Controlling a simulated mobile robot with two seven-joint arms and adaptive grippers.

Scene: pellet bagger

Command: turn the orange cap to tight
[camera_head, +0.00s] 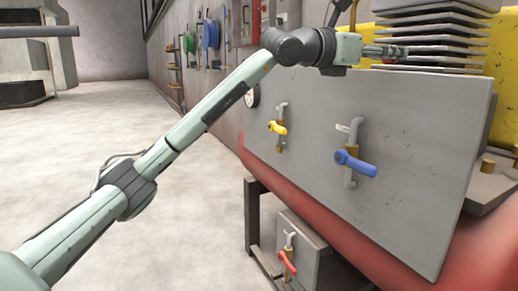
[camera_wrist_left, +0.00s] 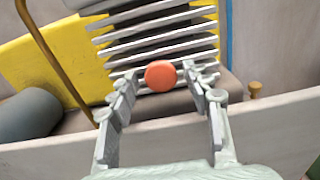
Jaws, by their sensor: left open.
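The round orange cap (camera_wrist_left: 160,76) shows face-on in the left wrist view, in front of the grey fins. My left gripper (camera_head: 394,50) is at the top right of the head view, above the grey panel. In the left wrist view its open fingers (camera_wrist_left: 160,82) stand on either side of the cap, with their tips close to its edges. I cannot tell whether they touch it. In the head view the cap is mostly hidden by the fingers. My right gripper is out of view.
A stack of grey fins (camera_head: 445,35) stands before a yellow body (camera_head: 492,60). The grey panel (camera_head: 400,140) below carries a yellow-handled valve (camera_head: 278,128) and a blue-handled valve (camera_head: 355,162). A thin brown pipe (camera_wrist_left: 52,58) runs left of the fins. The floor at left is clear.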

